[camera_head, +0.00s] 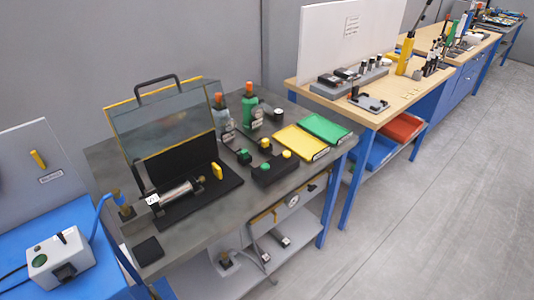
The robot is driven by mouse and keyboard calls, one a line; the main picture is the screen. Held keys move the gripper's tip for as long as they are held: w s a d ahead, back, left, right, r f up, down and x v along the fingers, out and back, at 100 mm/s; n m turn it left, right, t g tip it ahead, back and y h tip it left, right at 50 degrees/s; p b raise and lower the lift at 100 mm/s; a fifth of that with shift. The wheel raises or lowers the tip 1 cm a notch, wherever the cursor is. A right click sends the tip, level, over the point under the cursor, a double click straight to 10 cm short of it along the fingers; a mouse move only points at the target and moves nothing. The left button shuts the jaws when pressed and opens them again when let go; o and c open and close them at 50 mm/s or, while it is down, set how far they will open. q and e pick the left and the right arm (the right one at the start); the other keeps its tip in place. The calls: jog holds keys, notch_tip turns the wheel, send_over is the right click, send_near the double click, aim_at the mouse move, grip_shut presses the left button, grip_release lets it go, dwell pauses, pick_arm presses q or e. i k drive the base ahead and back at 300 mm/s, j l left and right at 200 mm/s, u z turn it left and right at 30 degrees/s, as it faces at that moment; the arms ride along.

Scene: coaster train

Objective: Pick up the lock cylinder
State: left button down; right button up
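A silver cylinder (178,193) with a small white label at its left end lies on a black base (205,202) on the near grey-topped bench. It looks like the lock cylinder, though I cannot read its label. A clear guard with yellow edges and a black handle (160,110) stands raised behind it. A yellow piece (217,171) stands to the right of the cylinder. Neither of my grippers shows in this view.
A black control box with coloured buttons (275,169), a yellow tray (300,141) and a green tray (325,128) occupy the bench's right side. A blue bench with a white box (58,258) stands left. The grey floor (440,210) is clear at right.

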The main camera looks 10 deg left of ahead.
aim_at(157, 202)
jog(key=u, duration=0.85)
jog(key=i+l+u, duration=0.2)
jog(key=l+u, duration=0.3)
jog(key=l, duration=0.15)
jog(key=i+l+u, duration=0.15)
jog(key=l+u, duration=0.35)
jog(key=l, duration=0.15)
jog(key=l+u, duration=0.5)
jog(key=l, duration=0.2)
